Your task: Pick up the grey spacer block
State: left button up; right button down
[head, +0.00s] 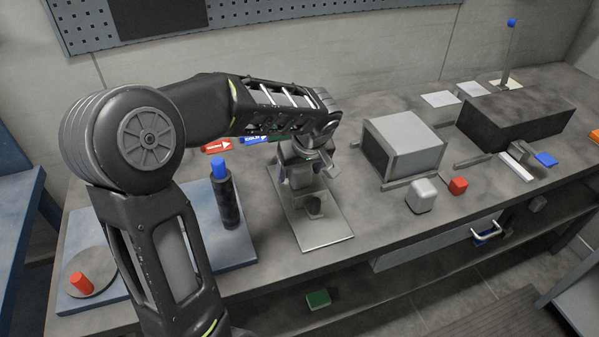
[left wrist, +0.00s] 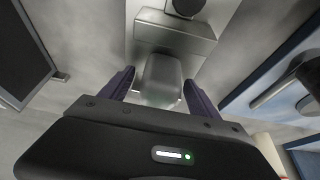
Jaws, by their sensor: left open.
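A light grey block with rounded edges (left wrist: 161,74) sits between the two purple fingers of my left gripper (left wrist: 158,84) in the left wrist view. The gripper is open, with a narrow gap showing on each side of the block. In the head view my left gripper (head: 308,180) points down over a pale metal plate (head: 325,234) on the bench and mostly hides the block. A dark knob (head: 314,206) stands on the plate just in front of it. My right gripper is not in view.
A blue-capped dark cylinder (head: 226,195) stands left of the plate on a blue board (head: 238,248). Bare bench lies between plate and cube.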

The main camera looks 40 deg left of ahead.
pick_arm(q)
grip_shut()
dwell(0.8)
